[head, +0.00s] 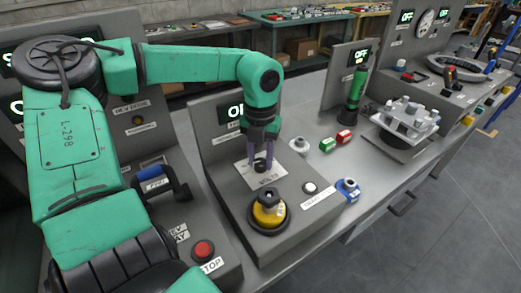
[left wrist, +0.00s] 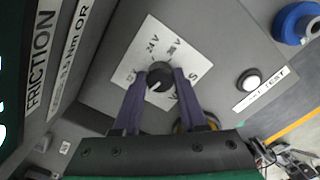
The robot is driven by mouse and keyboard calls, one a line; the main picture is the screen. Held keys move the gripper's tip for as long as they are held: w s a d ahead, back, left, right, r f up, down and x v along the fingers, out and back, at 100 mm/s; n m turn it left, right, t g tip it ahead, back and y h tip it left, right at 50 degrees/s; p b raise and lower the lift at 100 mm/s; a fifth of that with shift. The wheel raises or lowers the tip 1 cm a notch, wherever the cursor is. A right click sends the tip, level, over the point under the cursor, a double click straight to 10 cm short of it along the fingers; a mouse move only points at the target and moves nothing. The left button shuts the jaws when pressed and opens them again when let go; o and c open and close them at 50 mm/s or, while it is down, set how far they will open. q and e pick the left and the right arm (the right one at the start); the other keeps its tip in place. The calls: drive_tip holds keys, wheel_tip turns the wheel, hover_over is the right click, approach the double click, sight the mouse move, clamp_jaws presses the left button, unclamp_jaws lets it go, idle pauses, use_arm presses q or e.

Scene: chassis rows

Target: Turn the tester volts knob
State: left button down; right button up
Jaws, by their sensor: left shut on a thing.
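The tester volts knob (left wrist: 159,86) is a round black knob on a white dial plate (left wrist: 137,62) with voltage marks, of which 24V and 36V seem readable. My left gripper (left wrist: 161,77) is shut on the knob, one purple finger on each side. A light pointer mark on the knob faces the lower left in the left wrist view. In the head view my left gripper (head: 259,160) points down at the knob on the grey tester (head: 216,170). The tester's display (head: 235,111) is partly hidden behind my arm. My right gripper is not in view.
A yellow-and-black knob (head: 268,209) and a white button (head: 310,187) sit on the tester close by. A blue object (head: 347,189) and green and red blocks (head: 343,137) lie to the right. A panel with a red stop button (head: 203,250) stands left.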

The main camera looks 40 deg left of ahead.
use_arm(q)
drive_tip(key=m+b, duration=0.1)
drive_tip(key=m, duration=0.3)
drive_tip(key=m+b, duration=0.1)
drive_tip(key=m, duration=0.5)
drive_tip(key=shift+r, duration=0.1)
drive_tip(key=m, duration=0.5)
drive_tip(key=shift+d, duration=0.1)
drive_tip(key=m, duration=0.6)
drive_tip(key=shift+r, duration=0.1)
drive_tip(key=shift+m, duration=0.4)
drive_tip(key=shift+c, duration=2.2)
unclamp_jaws()
